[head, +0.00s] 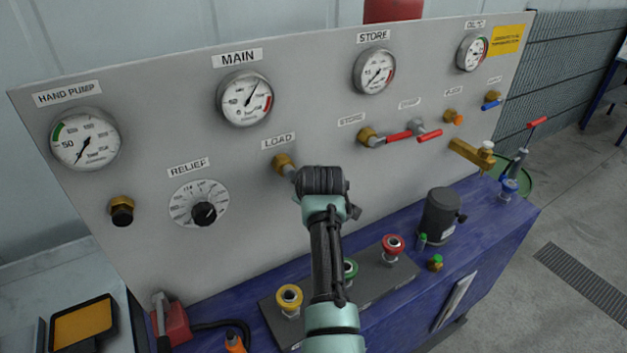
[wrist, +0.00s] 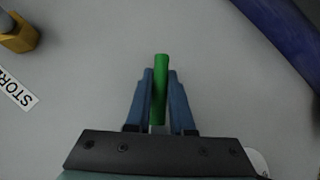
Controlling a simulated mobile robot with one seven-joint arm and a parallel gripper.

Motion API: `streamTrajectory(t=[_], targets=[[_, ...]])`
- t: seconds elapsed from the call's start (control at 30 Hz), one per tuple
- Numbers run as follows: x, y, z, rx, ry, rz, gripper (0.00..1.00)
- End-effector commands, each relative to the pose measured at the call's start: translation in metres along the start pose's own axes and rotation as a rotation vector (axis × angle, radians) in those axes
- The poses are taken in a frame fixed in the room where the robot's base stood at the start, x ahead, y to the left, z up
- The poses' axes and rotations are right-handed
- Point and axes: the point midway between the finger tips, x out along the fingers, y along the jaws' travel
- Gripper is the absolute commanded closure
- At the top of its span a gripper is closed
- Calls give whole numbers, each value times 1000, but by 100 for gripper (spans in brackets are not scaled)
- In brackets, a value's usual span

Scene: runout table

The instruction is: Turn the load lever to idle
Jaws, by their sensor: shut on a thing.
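The load valve's brass body (head: 283,163) is on the grey panel below the LOAD label (head: 279,141). A short grey stem runs from it behind my gripper (head: 322,182), which hides the rest of the lever in the head view. In the wrist view, the green lever handle (wrist: 161,88) lies between the two blue fingers of my gripper (wrist: 160,74). They are shut on it, and its end sticks out a little past the fingertips.
The store valve (head: 370,138) with a red lever (head: 398,137) is to the right. The relief dial (head: 204,213) is at lower left. Below are yellow (head: 289,297), green (head: 350,268) and red (head: 392,243) couplings on the blue bench. Bare panel surrounds the fingers.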

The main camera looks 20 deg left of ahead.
Motion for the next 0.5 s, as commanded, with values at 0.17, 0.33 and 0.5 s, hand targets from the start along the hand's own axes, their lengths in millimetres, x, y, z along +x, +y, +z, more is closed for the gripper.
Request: streamTrajectory(t=[0.17, 0.33, 0.5], targets=[[3, -13, -2, 117, 35, -117, 100], [3, -24, -4, 221, 64, -221, 100], [2, -32, -8, 306, 88, -308, 100]])
